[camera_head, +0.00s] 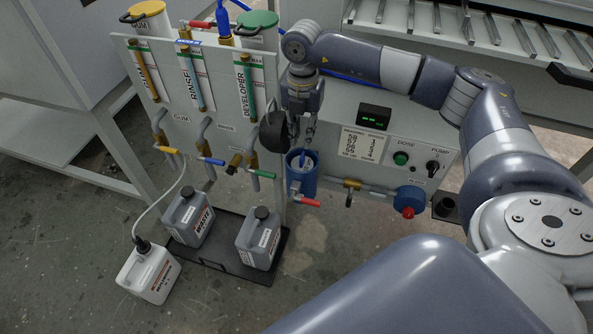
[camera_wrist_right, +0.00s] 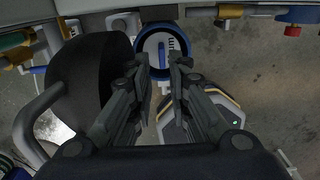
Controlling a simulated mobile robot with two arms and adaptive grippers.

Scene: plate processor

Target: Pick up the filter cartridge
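The filter cartridge (camera_head: 309,164) appears as a pale round top with a small blue upright part, sitting inside an open blue housing (camera_head: 302,184). In the right wrist view the white cartridge top (camera_wrist_right: 160,42) shows inside the blue ring of the housing (camera_wrist_right: 183,38). My right gripper (camera_head: 304,146) points down just above the housing. Its two fingers (camera_wrist_right: 161,76) are apart, with nothing visible between them, and partly cover the view of the cartridge. The cartridge's lower part is hidden in the housing. My left gripper is not in view.
A black round part (camera_head: 273,132) sits close beside my right gripper. A red-handled valve (camera_head: 306,202) is at the housing's base. The control panel (camera_head: 398,150) stands to the right. Grey jugs (camera_head: 259,240) stand in a black floor tray (camera_head: 222,266) below.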

